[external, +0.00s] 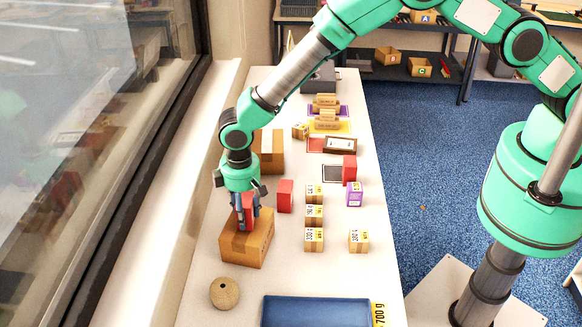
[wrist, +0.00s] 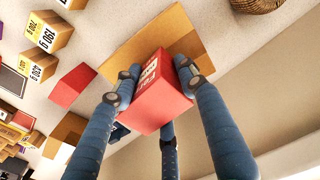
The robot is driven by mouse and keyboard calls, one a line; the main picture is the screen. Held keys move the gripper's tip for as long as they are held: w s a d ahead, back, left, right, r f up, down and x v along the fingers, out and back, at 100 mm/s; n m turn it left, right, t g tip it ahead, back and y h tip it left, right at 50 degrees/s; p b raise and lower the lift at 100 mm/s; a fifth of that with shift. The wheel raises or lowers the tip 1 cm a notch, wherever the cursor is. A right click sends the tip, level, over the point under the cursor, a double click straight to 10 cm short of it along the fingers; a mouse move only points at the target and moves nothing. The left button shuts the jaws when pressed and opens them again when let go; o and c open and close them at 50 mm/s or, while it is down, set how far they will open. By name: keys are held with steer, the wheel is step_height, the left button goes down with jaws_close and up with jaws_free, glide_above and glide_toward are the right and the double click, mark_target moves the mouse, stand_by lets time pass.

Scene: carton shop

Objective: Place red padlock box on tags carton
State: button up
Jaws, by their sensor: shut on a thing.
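My gripper (external: 246,212) is shut on a red box (external: 248,203) over a brown carton (external: 246,246) near the window side of the table. In the wrist view the red box (wrist: 156,95) sits between my blue fingers (wrist: 152,78), with pale lettering on one face, partly hidden. The carton's top (wrist: 112,68) shows behind it. I cannot tell whether the box touches the carton. Other red boxes stand on the table, one (external: 285,196) just right of my gripper and one (external: 349,169) farther back. The carton's label is not readable.
Small labelled boxes (external: 314,239) stand to the right of the carton. Another brown carton (external: 272,152) stands behind my gripper. The window runs along the left.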

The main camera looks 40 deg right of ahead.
steer(key=shift+f, duration=0.2)
steer(key=o, duration=1.3)
steer(key=shift+c, duration=0.2)
steer(key=shift+r, duration=0.15)
step_height(320, 180, up, 12)
steer(key=shift+s+f+b, duration=0.1)
steer(key=shift+s+b, duration=0.05)
steer(key=shift+b, duration=0.85)
steer(key=shift+a, duration=0.1)
